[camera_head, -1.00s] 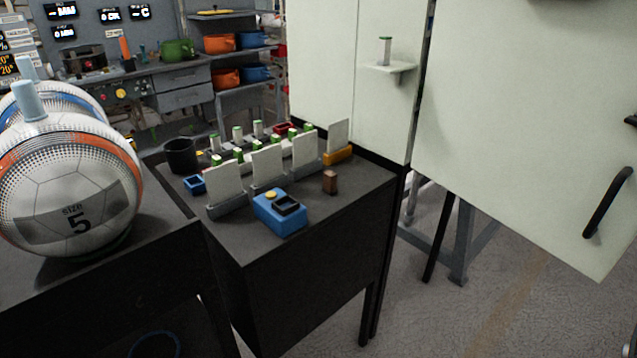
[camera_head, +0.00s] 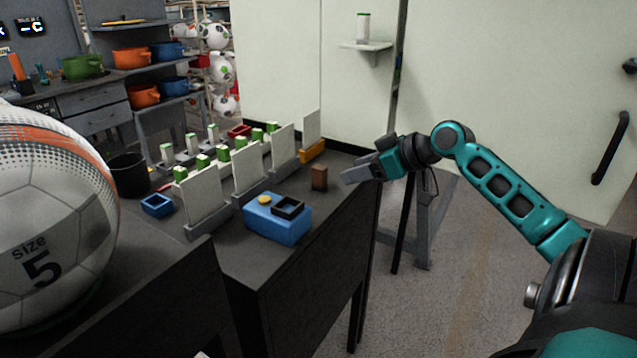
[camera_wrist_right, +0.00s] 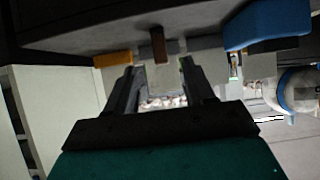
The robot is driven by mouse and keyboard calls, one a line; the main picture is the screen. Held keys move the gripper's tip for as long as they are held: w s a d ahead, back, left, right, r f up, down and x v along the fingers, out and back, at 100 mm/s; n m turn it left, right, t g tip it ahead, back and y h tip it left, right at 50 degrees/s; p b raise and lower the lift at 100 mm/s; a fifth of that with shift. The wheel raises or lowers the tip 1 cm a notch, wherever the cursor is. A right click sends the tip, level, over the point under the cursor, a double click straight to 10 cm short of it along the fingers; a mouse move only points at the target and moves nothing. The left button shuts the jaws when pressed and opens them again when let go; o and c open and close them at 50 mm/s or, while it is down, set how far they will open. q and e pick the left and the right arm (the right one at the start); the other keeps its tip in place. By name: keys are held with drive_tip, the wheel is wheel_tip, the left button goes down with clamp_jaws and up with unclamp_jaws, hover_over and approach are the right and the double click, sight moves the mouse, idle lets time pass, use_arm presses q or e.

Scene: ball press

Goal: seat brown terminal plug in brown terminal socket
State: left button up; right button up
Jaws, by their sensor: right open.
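The brown terminal plug (camera_head: 319,178) is a small upright brown block on the dark table near its right edge. It also shows in the right wrist view (camera_wrist_right: 158,45), ahead of the fingers. My right gripper (camera_head: 352,176) is just right of the block, apart from it, open and empty. Its two spread fingers (camera_wrist_right: 158,82) show in the wrist view. A blue box (camera_head: 277,228) with a yellow button and a black square-rimmed opening (camera_head: 288,207) sits left of the block. No brown-coloured socket shows, so I cannot tell whether this opening is it. My left gripper is out of view.
White upright panels (camera_head: 249,168) stand in grey holders behind the blue box, one in an orange holder (camera_head: 312,152). A large ball (camera_head: 50,215) fills the left foreground. White walls stand behind.

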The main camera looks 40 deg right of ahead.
sight(322, 167)
drive_tip(key=shift+t, duration=0.3)
drive_tip(key=w, duration=0.6)
drive_tip(key=shift+w+a+f, duration=0.3)
drive_tip(key=shift+a+f, duration=0.1)
drive_tip(key=shift+a+x, duration=0.25)
drive_tip(key=shift+x, duration=1.15)
drive_tip(key=shift+a+x, duration=0.2)
drive_tip(key=shift+x, duration=1.2)
drive_tip(key=shift+s, duration=0.1)
clamp_jaws()
